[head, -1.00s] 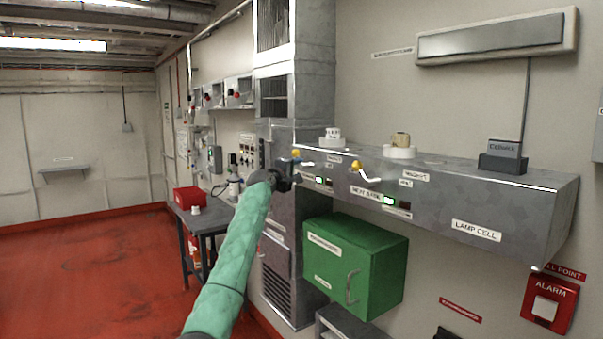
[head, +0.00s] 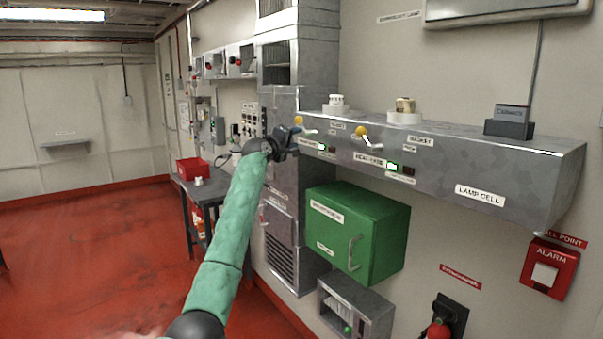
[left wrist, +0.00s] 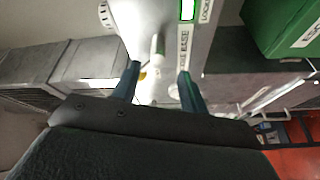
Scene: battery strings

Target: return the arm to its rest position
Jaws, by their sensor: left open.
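My left arm, in a green sleeve, reaches up from the bottom of the head view. Its left gripper (head: 291,137) is in front of the left end of the grey wall shelf unit (head: 470,172), close to the left lever with a yellow knob (head: 300,121). In the left wrist view the two blue fingers of the left gripper (left wrist: 158,84) stand apart with nothing gripped between them. A white lever handle (left wrist: 157,50) shows beyond and between them; I cannot tell whether either finger touches it. My right gripper is in neither view.
A green cabinet (head: 376,238) hangs below the shelf unit, with a small grey box (head: 355,308) under it. A second yellow-knobbed lever (head: 361,132) is to the right. A dark table (head: 203,190) with a red bin (head: 193,171) stands at left. The red floor (head: 90,260) is open there.

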